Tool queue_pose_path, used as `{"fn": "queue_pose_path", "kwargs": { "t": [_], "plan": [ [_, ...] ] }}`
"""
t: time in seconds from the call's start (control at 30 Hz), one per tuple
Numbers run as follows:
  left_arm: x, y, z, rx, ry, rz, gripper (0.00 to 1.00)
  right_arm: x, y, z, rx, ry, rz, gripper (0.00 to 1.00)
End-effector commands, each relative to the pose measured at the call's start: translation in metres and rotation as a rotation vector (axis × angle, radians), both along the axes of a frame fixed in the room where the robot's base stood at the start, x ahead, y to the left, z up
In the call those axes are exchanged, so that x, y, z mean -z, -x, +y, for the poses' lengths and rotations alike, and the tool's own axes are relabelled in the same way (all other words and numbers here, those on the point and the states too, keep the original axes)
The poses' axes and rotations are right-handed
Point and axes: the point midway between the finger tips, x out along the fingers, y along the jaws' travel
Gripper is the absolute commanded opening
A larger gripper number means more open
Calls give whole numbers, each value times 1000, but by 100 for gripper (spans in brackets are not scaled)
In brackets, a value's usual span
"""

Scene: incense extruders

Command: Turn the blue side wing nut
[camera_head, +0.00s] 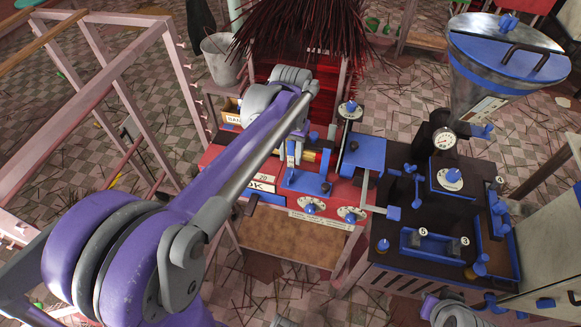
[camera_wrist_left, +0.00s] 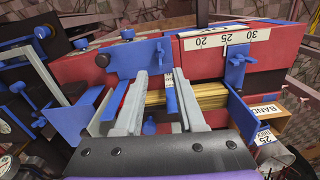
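In the left wrist view, a blue wing-shaped nut (camera_wrist_left: 236,66) sits at the scale marked 20, 25, 30 on the red machine's side, right of my fingers. I cannot tell for sure which is the side wing nut. My left gripper (camera_wrist_left: 161,73) has its two grey fingers apart, over the yellow sticks (camera_wrist_left: 200,98); a blue strip shows between them. The fingers do not visibly close on anything. In the head view, my left gripper (camera_head: 296,148) is above the red machine (camera_head: 230,163), partly hidden by my arm. My right gripper is not seen.
A dark bench (camera_head: 400,270) with a blue tray (camera_head: 432,246), gauge (camera_head: 445,139) and knobs stands right of the red machine. A large metal hopper (camera_head: 490,75) rises behind it. A pink frame (camera_head: 120,60) stands left. A bundle of dark red sticks (camera_head: 300,30) is behind.

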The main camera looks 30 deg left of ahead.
Motion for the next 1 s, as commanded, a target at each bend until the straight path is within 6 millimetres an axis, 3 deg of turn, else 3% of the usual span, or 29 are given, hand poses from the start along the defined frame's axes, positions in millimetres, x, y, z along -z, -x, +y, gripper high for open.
{"fn": "queue_pose_path", "kwargs": {
  "t": [0.2, 0.4, 0.83, 0.87, 1.0],
  "plan": [
    [45, 0, 0, 1, 1, -1, 39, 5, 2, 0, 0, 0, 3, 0],
    [74, 0, 0, 2, 2, -2, 39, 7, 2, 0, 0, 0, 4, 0],
    [85, 0, 0, 2, 1, -3, 39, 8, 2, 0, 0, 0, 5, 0],
    [85, 0, 0, 2, 1, -3, 37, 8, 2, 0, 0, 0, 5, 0],
    [85, 0, 0, 2, 1, -3, 12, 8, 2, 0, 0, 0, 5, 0]
  ]
}}
